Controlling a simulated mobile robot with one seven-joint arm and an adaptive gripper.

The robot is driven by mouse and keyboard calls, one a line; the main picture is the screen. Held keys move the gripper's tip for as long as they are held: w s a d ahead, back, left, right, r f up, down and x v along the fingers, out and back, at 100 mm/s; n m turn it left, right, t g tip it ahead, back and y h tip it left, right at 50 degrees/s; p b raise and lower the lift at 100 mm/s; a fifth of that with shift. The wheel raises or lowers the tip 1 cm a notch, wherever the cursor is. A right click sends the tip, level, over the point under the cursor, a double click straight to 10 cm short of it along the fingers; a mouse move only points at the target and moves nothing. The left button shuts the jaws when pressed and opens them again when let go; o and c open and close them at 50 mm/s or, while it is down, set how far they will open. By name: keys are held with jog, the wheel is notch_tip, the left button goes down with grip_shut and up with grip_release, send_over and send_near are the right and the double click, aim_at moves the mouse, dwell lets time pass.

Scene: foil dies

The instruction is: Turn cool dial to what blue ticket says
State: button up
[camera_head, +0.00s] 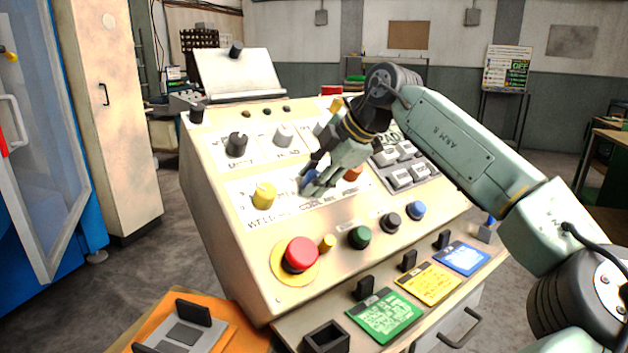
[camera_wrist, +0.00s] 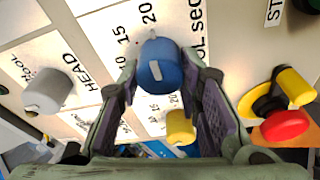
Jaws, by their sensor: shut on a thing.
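The cool dial is a blue knob (camera_head: 309,178) on the sloping panel, above the lettering "COOL sec". In the wrist view the blue knob (camera_wrist: 160,62) shows a pale pointer mark, with the printed numbers 10, 15 and 20 beside it. My gripper (camera_head: 314,183) is at the knob, and its fingers hide part of it and its scale. In the wrist view my gripper (camera_wrist: 166,78) has a finger on either side of the knob and is shut on it. The blue ticket (camera_head: 462,258) lies on the front ledge at right; its writing is too small to read.
A yellow dial (camera_head: 264,195) is left of the blue one, and a grey dial (camera_head: 283,135) is above. Below are a red button (camera_head: 300,254), a green button (camera_head: 360,237) and others. Green (camera_head: 385,316) and yellow (camera_head: 430,284) tickets lie along the ledge.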

dwell(0.4)
jog(key=o, duration=1.1)
jog(key=shift+o, duration=0.2)
jog(key=v, duration=1.2)
jog(key=shift+s, duration=0.1)
jog(key=shift+d, duration=0.1)
